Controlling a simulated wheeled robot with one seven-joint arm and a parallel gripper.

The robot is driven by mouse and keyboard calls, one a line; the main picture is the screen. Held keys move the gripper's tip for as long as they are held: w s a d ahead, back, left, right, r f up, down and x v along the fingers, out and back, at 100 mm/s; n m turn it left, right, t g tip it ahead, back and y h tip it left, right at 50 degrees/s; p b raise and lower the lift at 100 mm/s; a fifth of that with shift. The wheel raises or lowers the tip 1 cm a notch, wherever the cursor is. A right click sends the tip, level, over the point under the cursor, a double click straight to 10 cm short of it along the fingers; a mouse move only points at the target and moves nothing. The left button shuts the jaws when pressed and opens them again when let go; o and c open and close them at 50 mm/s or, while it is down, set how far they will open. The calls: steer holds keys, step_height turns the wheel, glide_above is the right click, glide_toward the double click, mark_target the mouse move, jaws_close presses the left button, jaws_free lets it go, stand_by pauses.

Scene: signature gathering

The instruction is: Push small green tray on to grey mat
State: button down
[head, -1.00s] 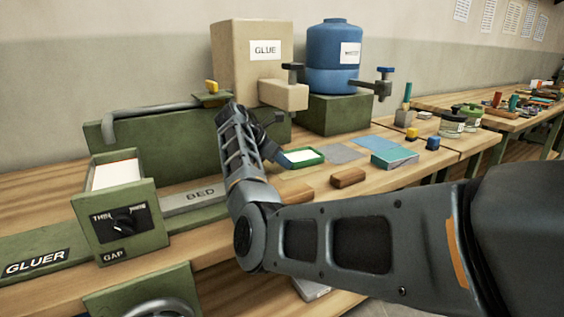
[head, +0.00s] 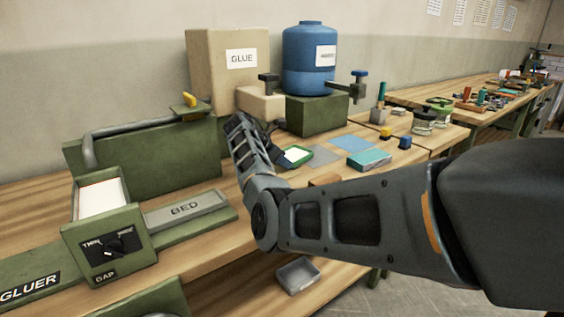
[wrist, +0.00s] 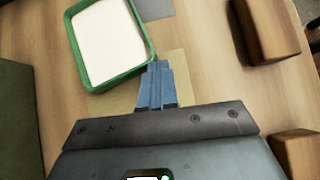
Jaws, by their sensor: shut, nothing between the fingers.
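The small green tray (head: 307,158) holds a white sheet or fill and lies on the bench beside the grey mat (head: 323,155). In the wrist view the tray (wrist: 86,73) is at upper left, and a corner of the grey mat (wrist: 156,8) shows at the top, close to the tray's right rim. My gripper (wrist: 157,66) is shut and empty, with its blue fingertips at the tray's near right corner. I cannot tell whether they touch it. In the head view the fingertips are hidden by my arm.
A blue sheet (head: 354,143) and a teal box (head: 368,160) lie right of the mat. Brown blocks (wrist: 267,28) stand right of my gripper. The glue box (head: 224,62) and blue barrel (head: 308,60) are behind; the green gluer (head: 150,150) is left.

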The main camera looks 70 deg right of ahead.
steer(key=a+p, duration=0.1)
steer(key=w+a+p, duration=0.2)
steer(key=p, duration=0.1)
steer(key=shift+w+a+r, duration=0.2)
steer(key=shift+a+r, duration=0.05)
steer(key=shift+r, duration=0.05)
steer(key=b+v, duration=0.1)
steer(key=v, duration=0.8)
steer(key=shift+w+a, duration=0.15)
steer(key=shift+a, duration=0.05)
steer(key=c, duration=1.9)
jaws_free()
steer(key=shift+r, duration=0.1)
